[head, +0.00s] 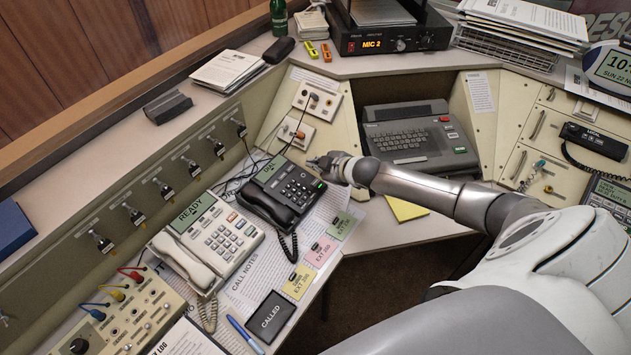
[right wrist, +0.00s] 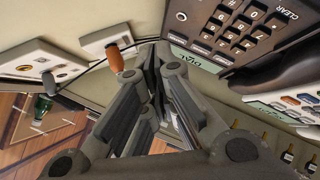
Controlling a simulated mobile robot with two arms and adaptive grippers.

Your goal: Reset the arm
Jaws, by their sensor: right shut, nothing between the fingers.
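My right arm reaches in from the right in the head view. Its gripper (head: 318,163) is just beside the upper right of the black desk phone (head: 289,190), which has a green-lit screen. In the right wrist view my right gripper (right wrist: 158,52) is shut with nothing between its fingers. The black phone's keypad (right wrist: 238,28) is close to the fingertips there; I cannot tell whether they touch. My left gripper is not in view.
A white phone (head: 208,240) marked READY stands left of the black one. Behind are jack plates with an orange-handled plug (head: 298,134) and a grey keyboard terminal (head: 416,139). A yellow pad (head: 407,209) lies below the arm. A CALLED card (head: 271,317) lies at the front.

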